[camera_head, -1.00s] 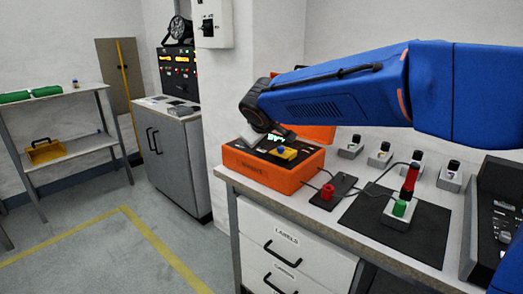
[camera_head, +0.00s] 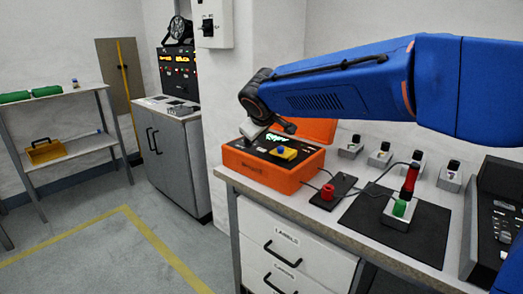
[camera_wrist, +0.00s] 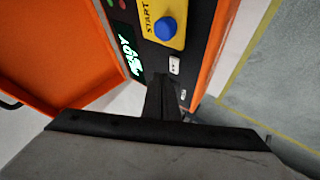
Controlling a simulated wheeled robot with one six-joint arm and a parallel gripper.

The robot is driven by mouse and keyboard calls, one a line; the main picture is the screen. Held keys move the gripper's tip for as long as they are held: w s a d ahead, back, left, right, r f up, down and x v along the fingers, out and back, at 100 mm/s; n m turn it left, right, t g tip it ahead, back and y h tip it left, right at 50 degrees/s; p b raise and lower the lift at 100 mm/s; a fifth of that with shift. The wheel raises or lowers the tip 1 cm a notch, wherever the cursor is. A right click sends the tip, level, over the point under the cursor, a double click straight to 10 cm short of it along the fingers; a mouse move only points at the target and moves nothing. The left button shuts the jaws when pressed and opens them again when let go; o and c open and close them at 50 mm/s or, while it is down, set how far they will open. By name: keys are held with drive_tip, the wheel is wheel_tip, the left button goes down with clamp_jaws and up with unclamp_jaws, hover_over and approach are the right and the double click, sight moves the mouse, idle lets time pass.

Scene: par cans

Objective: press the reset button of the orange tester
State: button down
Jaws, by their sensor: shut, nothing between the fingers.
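The orange tester (camera_head: 262,172) sits at the left end of the workbench with its lid open behind it. Its dark panel bears a lit green display (camera_wrist: 130,58) and a yellow START plate (camera_wrist: 158,10) with a blue button (camera_wrist: 166,28). A small white switch-like part (camera_wrist: 174,65) sits just past my fingertips. My gripper (camera_wrist: 164,86) is shut and empty, over the tester's panel; the wrist view looks down along its fingers. I cannot make out a reset button; the fingers cover part of the panel. Whether the tips touch the panel is unclear.
A red jack on a dark plate (camera_head: 328,193) stands right of the tester, with wires running on to a green-and-red fixture (camera_head: 402,206) on a black mat (camera_head: 432,231). Several small switch boxes (camera_head: 380,155) line the back. A grey cabinet (camera_head: 180,160) stands left across the floor.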

wheel_tip(320, 180, up, 5)
drive_tip(key=shift+f, duration=0.2)
idle(0.3)
drive_tip(key=shift+s, duration=0.1)
idle(0.4)
